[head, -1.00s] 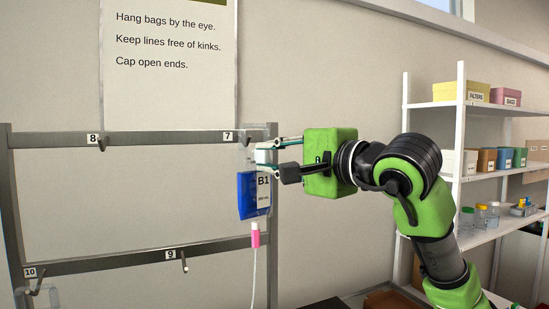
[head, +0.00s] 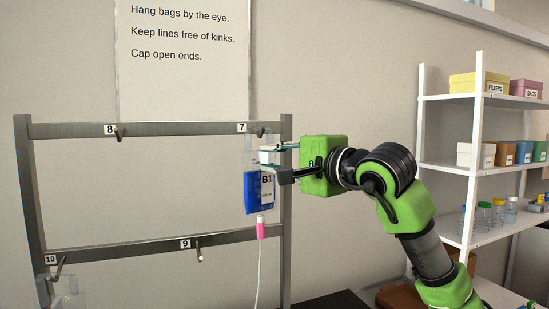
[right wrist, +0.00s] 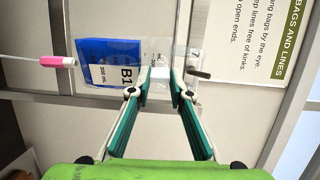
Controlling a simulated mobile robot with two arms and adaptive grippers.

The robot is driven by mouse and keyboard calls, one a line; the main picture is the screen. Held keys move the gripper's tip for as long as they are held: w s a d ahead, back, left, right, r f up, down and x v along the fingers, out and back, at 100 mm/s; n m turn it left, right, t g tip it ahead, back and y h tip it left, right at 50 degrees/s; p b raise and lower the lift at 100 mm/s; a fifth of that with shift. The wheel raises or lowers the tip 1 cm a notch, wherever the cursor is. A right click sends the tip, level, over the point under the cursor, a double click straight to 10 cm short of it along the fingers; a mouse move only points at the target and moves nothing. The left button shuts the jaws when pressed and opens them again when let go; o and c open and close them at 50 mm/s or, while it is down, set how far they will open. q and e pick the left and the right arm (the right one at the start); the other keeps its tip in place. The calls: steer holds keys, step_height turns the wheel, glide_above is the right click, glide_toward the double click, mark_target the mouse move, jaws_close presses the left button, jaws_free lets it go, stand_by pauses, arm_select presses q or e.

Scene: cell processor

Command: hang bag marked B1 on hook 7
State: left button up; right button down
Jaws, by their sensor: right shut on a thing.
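The bag marked B1 (head: 258,195) is blue below with a clear top, and a pink-capped line (head: 261,228) hangs under it. It hangs upright in front of the rack's right post. My right gripper (head: 270,163) is shut on its white upper part, which also shows between the fingertips in the right wrist view (right wrist: 160,78). Hook 7 (head: 261,132) is on the upper bar, just above the bag's clear top. In the right wrist view the dark hook (right wrist: 200,74) is close to the clear top (right wrist: 155,48). I cannot tell whether they touch. My left gripper is not in view.
The grey rack (head: 180,129) also has hook 8 (head: 119,132) and hook 9 (head: 198,252), both empty. A clear bag (head: 68,300) is at hook 10 (head: 59,268). White shelves (head: 455,167) with boxes and jars stand at the right.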

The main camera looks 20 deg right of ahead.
steer(key=shift+f+b, duration=0.15)
steer(key=shift+b, duration=0.15)
stand_by(0.5)
steer(key=c, duration=1.8)
jaws_free()
steer(key=o, duration=0.5)
steer(key=shift+f, duration=0.15)
